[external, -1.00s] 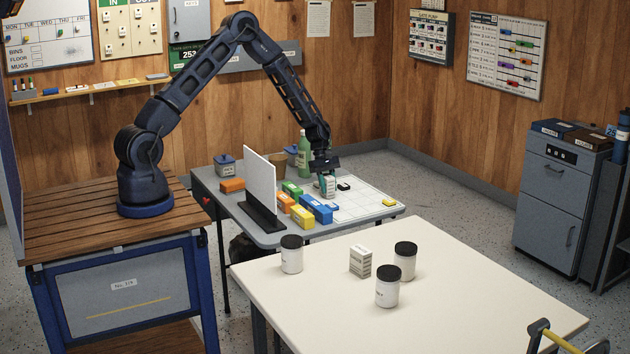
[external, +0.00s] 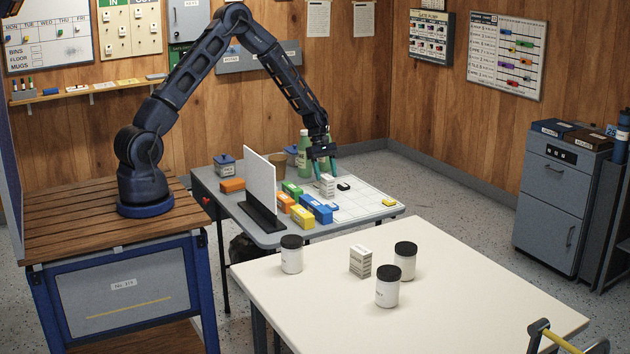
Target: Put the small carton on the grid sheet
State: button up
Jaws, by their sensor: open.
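A small white carton (external: 327,187) with grey print stands upright at the left part of the white grid sheet (external: 364,199) on the grey table. My gripper (external: 323,174) is open just above the carton, its fingertips near the carton's top. I cannot tell whether a finger still touches it. A similar white carton (external: 360,262) stands on the cream table in front.
Blue (external: 317,209), orange, green and yellow boxes stand left of the sheet, beside a white upright panel (external: 260,185). A small black item (external: 344,187) and a yellow one (external: 389,202) lie on the sheet. Green bottles (external: 304,155) stand behind. Black-lidded jars (external: 387,288) stand on the cream table.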

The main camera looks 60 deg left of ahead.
jog(key=s+a+r+m+y, duration=0.1)
jog(key=s+r+m, duration=0.15)
jog(key=r, duration=0.75)
jog(key=s+a+r+m, duration=0.15)
jog(key=s+r, duration=0.25)
jog(key=r, duration=0.5)
jog(key=s+d+r+m+t+y, duration=0.2)
jog(key=s+r+m, duration=0.3)
jog(key=s+r, duration=0.65)
jog(key=s+r+m+t, duration=0.1)
jog(key=s+r+m, duration=0.1)
jog(key=s, duration=0.7)
jog(key=s+a+r+m+y, duration=0.1)
jog(key=s+r+m, duration=0.2)
jog(key=s, duration=0.6)
jog(key=s+r+m+t, duration=0.1)
jog(key=s+r+m, duration=0.2)
jog(key=s, duration=0.6)
jog(key=shift+s+a+m+t+y, duration=0.15)
jog(key=shift+m+t+y, duration=0.15)
jog(key=shift+m, duration=0.2)
